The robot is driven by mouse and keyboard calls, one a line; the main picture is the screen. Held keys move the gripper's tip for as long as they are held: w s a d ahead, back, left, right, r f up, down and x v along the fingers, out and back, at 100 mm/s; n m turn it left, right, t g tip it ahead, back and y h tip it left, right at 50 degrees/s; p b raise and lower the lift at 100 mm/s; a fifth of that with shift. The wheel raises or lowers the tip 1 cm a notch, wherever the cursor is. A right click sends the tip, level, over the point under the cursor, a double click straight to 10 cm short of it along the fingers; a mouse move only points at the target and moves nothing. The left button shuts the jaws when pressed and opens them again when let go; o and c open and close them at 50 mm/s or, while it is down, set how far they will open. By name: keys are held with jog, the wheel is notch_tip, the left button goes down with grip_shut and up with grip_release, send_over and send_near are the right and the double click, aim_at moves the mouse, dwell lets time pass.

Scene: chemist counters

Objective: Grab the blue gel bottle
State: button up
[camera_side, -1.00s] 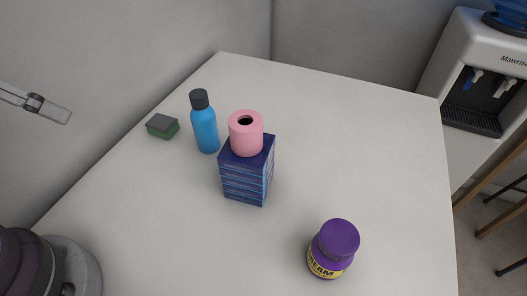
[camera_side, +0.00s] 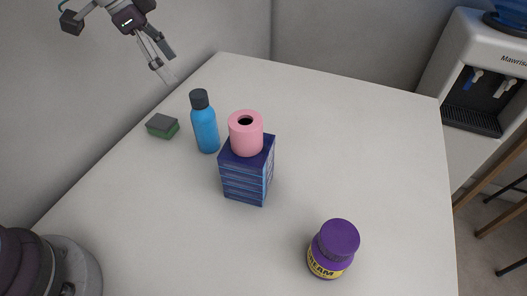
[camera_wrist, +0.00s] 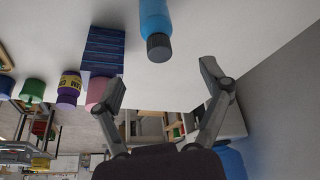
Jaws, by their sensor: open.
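The blue gel bottle (camera_side: 205,130) with a dark cap stands upright on the white table, left of a blue box in the side view. In the wrist view the bottle (camera_wrist: 155,18) appears upside down at the top centre, its dark cap pointing down toward the space between the fingers. My gripper (camera_side: 165,66) is above and to the left of the bottle in the side view, apart from it. In the wrist view my gripper (camera_wrist: 163,74) has its two fingers spread wide with nothing between them.
A blue patterned box (camera_side: 245,180) stands close beside the bottle with a pink roll (camera_side: 246,135) on top. A green and grey sponge (camera_side: 162,126) lies left of the bottle. A purple jar (camera_side: 333,248) stands at the front. The table's right side (camera_side: 370,150) is clear.

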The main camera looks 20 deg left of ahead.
aim_at(206, 109)
jog(key=x, duration=1.1)
jog(key=shift+d+r, duration=0.1)
jog(key=shift+d, duration=0.1)
jog(key=shift+s, duration=0.1)
jog(key=shift+c, duration=0.4)
jog(key=c, duration=1.2)
